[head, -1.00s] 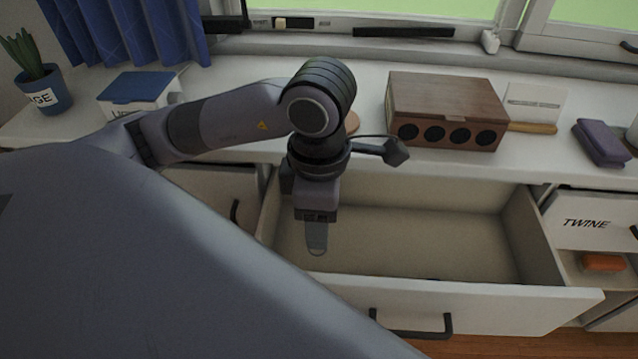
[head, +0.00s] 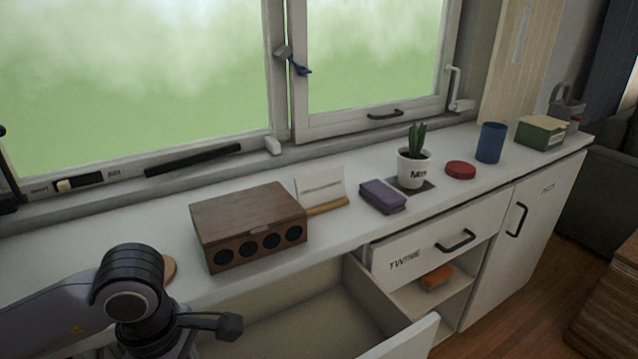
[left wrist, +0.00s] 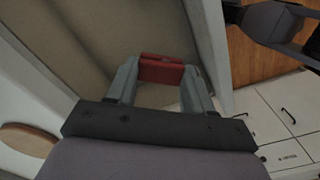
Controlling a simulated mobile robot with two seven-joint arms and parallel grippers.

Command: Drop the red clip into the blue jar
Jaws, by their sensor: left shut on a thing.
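A red clip (left wrist: 162,69) is held between the fingertips of my left gripper (left wrist: 161,75) in the left wrist view. The gripper is shut on it, with the open drawer's inside behind it. In the head view my left arm is at the lower left and its fingers are out of frame. The blue jar (head: 490,142) stands upright on the white counter at the right, between a red round lid (head: 460,170) and a green box (head: 541,133). My left arm is far to the left of the jar. My right gripper is not seen.
An open drawer (head: 400,338) juts out below the counter. A wooden box with round holes (head: 249,227), a card on a stand (head: 321,189), a purple cloth-like item (head: 382,196) and a potted cactus (head: 414,167) stand along the counter between my arm and the jar.

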